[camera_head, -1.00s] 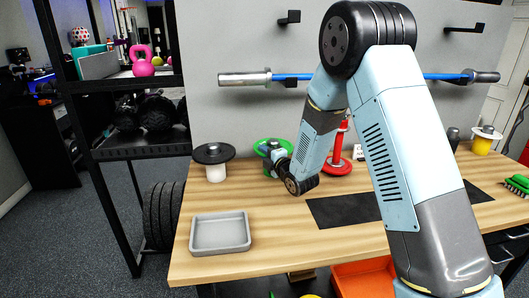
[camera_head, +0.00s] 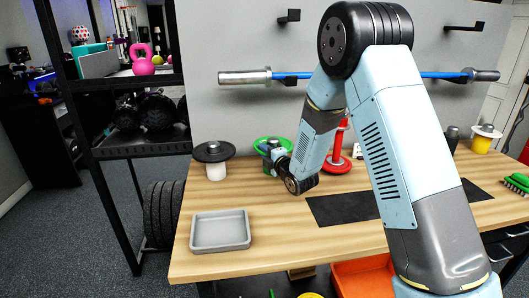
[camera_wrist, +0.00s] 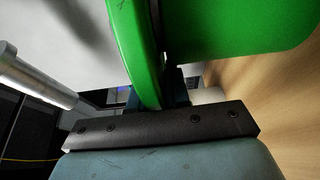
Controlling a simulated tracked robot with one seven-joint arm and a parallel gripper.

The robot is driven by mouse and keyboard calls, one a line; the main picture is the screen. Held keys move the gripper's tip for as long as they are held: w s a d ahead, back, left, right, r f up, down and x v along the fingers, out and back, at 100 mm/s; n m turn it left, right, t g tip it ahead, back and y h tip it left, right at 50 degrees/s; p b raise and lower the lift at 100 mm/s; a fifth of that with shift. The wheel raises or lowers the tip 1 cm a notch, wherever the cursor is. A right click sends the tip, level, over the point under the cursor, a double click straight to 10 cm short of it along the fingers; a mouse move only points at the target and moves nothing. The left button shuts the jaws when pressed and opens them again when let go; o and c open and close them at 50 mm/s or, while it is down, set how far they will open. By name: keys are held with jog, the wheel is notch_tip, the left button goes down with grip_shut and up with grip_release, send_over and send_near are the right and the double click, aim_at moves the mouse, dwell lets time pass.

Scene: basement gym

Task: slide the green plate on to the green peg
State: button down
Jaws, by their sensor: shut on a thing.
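The green plate (camera_head: 265,141) is a round disc in the head view, at the back of the bench. My gripper (camera_head: 273,156) is shut on its near edge and holds it up. The wrist view shows the plate (camera_wrist: 133,45) nearly edge-on between my fingers (camera_wrist: 168,92). The green peg (camera_head: 267,170) stands at the plate, mostly hidden behind my gripper. A broad green body beside the plate in the wrist view looks like part of the peg (camera_wrist: 245,22). Whether the plate's hole is around the peg cannot be told.
A white peg with a black disc (camera_head: 214,153) stands left, and a red peg (camera_head: 339,164) close on the right. A yellow peg with a pale disc (camera_head: 482,143) is far right. A grey tray (camera_head: 220,231) lies front left; a dark mat (camera_head: 340,208) lies in the middle.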

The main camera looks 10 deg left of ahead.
jog(key=shift+s+f, duration=0.2)
jog(key=shift+f, duration=0.45)
jog(key=c, duration=1.2)
grip_release()
jog(key=shift+f, duration=0.1)
jog(key=shift+c, duration=0.2)
jog(key=shift+o, duration=0.9)
jog(key=shift+s+d, duration=0.25)
jog(key=shift+s, duration=0.05)
jog(key=shift+o, duration=0.2)
jog(key=r+v, duration=0.1)
jog(key=v, duration=1.1)
jog(key=shift+s+d+r, duration=0.15)
jog(key=shift+d, duration=0.2)
